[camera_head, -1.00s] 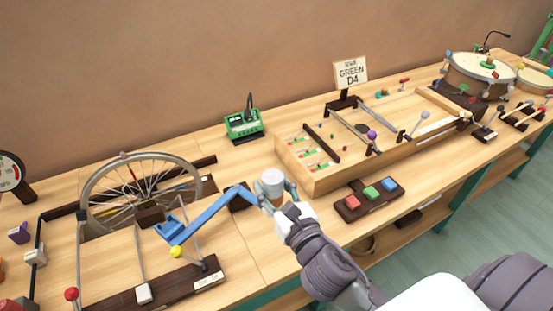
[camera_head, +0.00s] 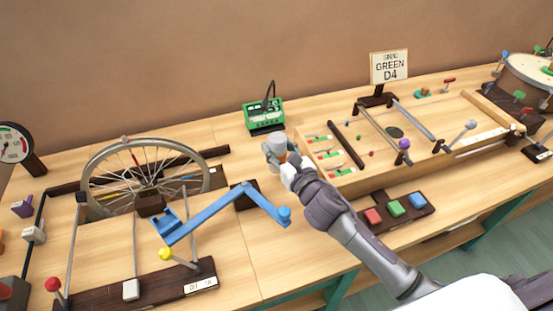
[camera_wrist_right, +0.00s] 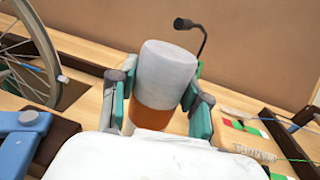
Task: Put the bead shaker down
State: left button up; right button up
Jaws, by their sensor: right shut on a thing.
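The bead shaker (camera_head: 278,143) is a small cylinder with a pale grey top and an orange lower band. It also shows upright in the right wrist view (camera_wrist_right: 165,75). My right gripper (camera_head: 275,158) is shut around it, with a finger on each side. The shaker is over the bench between the blue lever and the wooden board with green and red markers. The gripper hides its lower end, so I cannot tell whether it touches the bench. My left gripper is not in view.
A green box with a microphone (camera_head: 265,115) stands behind the shaker. The blue lever (camera_head: 225,212) and spoked wheel (camera_head: 145,178) are to the left. The wooden board (camera_head: 345,182) is close on the right. A coloured button block (camera_head: 397,207) lies in front of it.

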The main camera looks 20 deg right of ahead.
jog(key=shift+w+f, duration=0.2)
notch_tip(320, 180, down, 3)
jog(key=shift+a+f+b, duration=0.1)
jog(key=shift+f+b, duration=0.1)
jog(key=shift+b, duration=0.3)
jog(key=shift+f, duration=0.2)
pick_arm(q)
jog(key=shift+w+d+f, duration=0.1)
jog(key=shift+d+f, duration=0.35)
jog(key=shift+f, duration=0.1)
pick_arm(e)
jog(key=shift+f, duration=0.15)
jog(key=o, duration=1.2)
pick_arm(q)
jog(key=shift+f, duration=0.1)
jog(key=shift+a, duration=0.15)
